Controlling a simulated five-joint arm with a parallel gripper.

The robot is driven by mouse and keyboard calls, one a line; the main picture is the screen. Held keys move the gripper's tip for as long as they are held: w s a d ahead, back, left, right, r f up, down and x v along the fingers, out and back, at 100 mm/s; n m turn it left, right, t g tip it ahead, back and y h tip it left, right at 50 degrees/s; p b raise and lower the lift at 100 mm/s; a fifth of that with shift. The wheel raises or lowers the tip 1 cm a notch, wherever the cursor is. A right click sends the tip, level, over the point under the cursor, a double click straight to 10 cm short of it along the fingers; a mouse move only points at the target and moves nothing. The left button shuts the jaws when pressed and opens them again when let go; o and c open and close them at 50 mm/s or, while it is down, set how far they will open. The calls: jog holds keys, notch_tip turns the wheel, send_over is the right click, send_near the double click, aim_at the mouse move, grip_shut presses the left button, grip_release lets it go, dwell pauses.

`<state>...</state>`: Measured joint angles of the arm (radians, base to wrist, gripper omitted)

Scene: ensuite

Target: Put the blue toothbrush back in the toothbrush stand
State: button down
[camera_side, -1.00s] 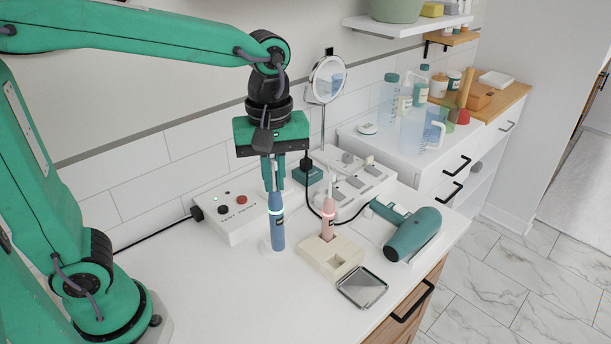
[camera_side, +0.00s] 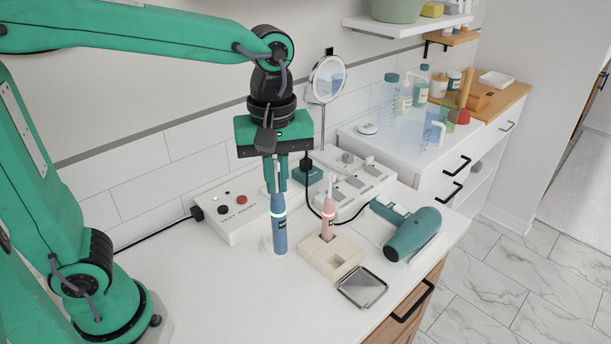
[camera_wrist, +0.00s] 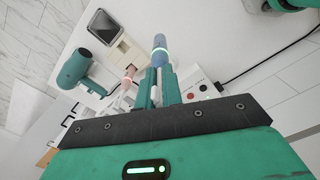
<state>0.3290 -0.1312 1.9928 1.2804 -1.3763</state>
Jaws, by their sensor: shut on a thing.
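The blue toothbrush (camera_side: 280,232) is upright between the fingers of my gripper (camera_side: 275,180), which is shut on its upper part. In the wrist view the blue toothbrush (camera_wrist: 159,48) extends beyond my gripper (camera_wrist: 158,85). The cream toothbrush stand (camera_side: 318,262) is to the right of the blue toothbrush. A pink toothbrush (camera_side: 328,222) stands in its rear slot, and its front slot is empty. The stand also shows in the wrist view (camera_wrist: 112,56).
A square mirror-like tray (camera_side: 362,287) lies in front of the stand. A green hair dryer (camera_side: 412,235) lies to the right. The counter at front left is clear.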

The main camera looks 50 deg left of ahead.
jog(key=w+d, duration=0.2)
jog(key=d, duration=0.9)
jog(key=shift+w+d+r, duration=0.15)
jog(key=shift+w+d, duration=0.05)
jog(key=shift+d, duration=0.15)
jog(key=shift+w, duration=0.1)
jog(key=w+a+f, duration=0.7)
jog(key=w+f, duration=0.1)
jog(key=f, duration=0.3)
jog(key=shift+w+a, duration=0.25)
jog(key=shift+w, duration=0.15)
jog(key=shift+f, duration=0.1)
jog(key=c, duration=1.6)
grip_release()
jog(key=shift+o, duration=0.2)
notch_tip(320, 180, up, 12)
